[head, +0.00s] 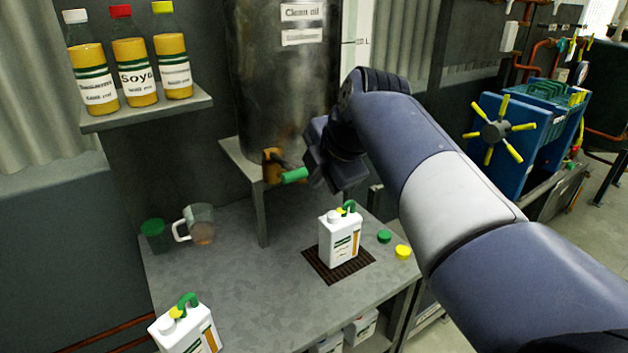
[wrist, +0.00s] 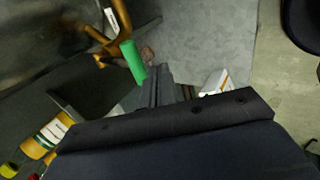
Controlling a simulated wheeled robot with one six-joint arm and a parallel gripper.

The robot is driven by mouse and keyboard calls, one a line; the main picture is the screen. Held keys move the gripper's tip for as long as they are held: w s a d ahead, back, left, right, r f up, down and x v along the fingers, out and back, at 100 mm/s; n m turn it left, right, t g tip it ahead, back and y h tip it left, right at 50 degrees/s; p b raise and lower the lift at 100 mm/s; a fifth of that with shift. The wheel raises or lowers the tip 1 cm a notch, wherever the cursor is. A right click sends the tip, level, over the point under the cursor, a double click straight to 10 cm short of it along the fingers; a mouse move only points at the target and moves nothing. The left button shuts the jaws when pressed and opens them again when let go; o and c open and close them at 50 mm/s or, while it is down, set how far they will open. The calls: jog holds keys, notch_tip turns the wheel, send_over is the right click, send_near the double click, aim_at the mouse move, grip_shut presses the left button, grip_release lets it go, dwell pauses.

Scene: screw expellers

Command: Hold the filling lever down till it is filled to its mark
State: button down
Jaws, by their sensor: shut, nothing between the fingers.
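The filling lever has a green handle (head: 294,175) on a brass tap (head: 270,165) at the foot of the dark "Clean oil" tank (head: 280,90). The handle (wrist: 133,62) and tap (wrist: 103,40) also show in the wrist view. My gripper (head: 318,172) is just right of the handle in the head view. In the wrist view its shut, empty fingers (wrist: 158,76) are close beside the handle's end; I cannot tell whether they touch it. A white can (head: 337,245) with a green handle stands upright on a dark drip grate (head: 316,267). Its fill level is not readable.
A glass jug (head: 200,222) and green tub (head: 155,236) stand at the bench's back left. Green (head: 384,236) and yellow (head: 402,252) caps lie right of the grate. Another white can (head: 186,330) is at front left. Bottles stand on a shelf (head: 150,112). The bench middle is clear.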

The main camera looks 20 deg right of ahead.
jog(key=v, duration=0.6)
jog(key=shift+s+r, duration=0.2)
jog(key=shift+s, duration=0.2)
jog(key=shift+d, duration=0.1)
